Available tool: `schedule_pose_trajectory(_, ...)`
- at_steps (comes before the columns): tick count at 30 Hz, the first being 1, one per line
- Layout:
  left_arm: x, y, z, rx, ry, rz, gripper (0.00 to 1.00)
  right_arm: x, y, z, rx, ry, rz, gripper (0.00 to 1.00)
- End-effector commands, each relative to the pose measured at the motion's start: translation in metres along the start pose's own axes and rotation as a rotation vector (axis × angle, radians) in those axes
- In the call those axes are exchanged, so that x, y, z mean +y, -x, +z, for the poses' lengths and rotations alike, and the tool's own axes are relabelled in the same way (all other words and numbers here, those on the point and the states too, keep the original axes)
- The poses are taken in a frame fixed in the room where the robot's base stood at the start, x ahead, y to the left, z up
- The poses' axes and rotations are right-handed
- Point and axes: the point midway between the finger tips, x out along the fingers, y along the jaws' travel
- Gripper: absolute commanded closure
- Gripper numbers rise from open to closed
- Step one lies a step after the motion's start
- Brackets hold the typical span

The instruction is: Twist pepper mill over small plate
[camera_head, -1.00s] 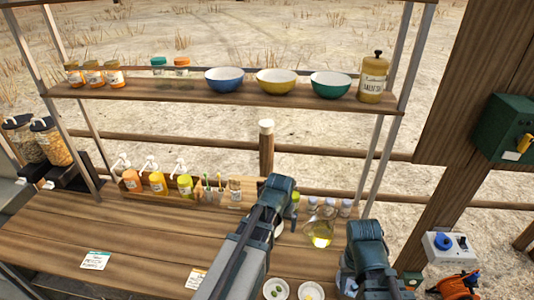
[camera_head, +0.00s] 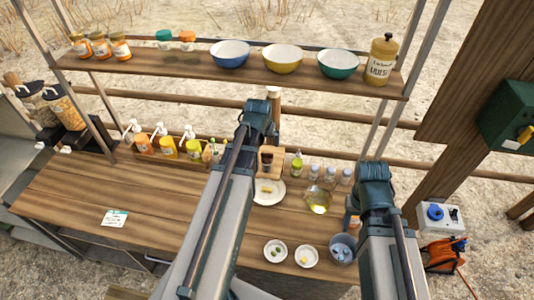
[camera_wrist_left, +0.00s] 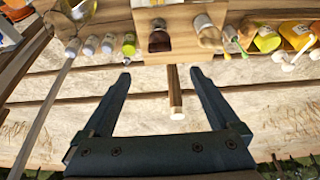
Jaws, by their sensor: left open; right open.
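A dark brown item (camera_head: 267,158), perhaps the pepper mill, stands in a wooden holder at the counter's back; it also shows in the left wrist view (camera_wrist_left: 159,40). Two small white plates (camera_head: 275,260) (camera_head: 307,263) with small bits of food lie at the counter's front. A larger white plate (camera_head: 277,200) with a yellow piece lies behind them. My left gripper (camera_wrist_left: 161,73) is open and empty, near the holder's far side. In the head view my left gripper (camera_head: 258,115) is seen from behind. My right gripper (camera_head: 372,178) is over the counter's right end; its fingertips are mostly hidden.
Pump bottles (camera_head: 167,148) stand left of the holder, and small jars (camera_head: 330,173) stand right of it. A glass oil jug (camera_head: 318,200) and a grey pot (camera_head: 343,248) are near my right arm. A shelf (camera_head: 200,72) with bowls spans above.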

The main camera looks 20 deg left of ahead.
Motion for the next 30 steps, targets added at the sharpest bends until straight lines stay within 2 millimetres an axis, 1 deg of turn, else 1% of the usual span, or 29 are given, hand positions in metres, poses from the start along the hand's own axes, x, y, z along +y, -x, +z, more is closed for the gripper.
schedule_pose_trajectory(1,0.000,-0.008,0.001,0.000,0.000,0.000,0.05,-0.001,-0.008,-0.001,0.000,0.002,0.000,0.50)
schedule_pose_trajectory(8,0.000,-0.038,0.002,-0.001,-0.001,0.000,0.05,-0.003,-0.035,-0.003,0.001,0.018,0.002,0.50)
schedule_pose_trajectory(21,0.000,-0.106,0.002,-0.001,-0.001,0.000,0.05,-0.008,-0.098,-0.007,0.004,0.028,0.003,0.50)
schedule_pose_trajectory(25,0.000,-0.123,0.001,-0.001,-0.001,0.000,0.05,-0.010,-0.113,-0.008,0.005,0.026,0.003,0.50)
schedule_pose_trajectory(30,0.000,-0.131,0.001,-0.001,-0.001,0.000,0.05,-0.010,-0.121,-0.008,0.005,0.025,0.003,0.50)
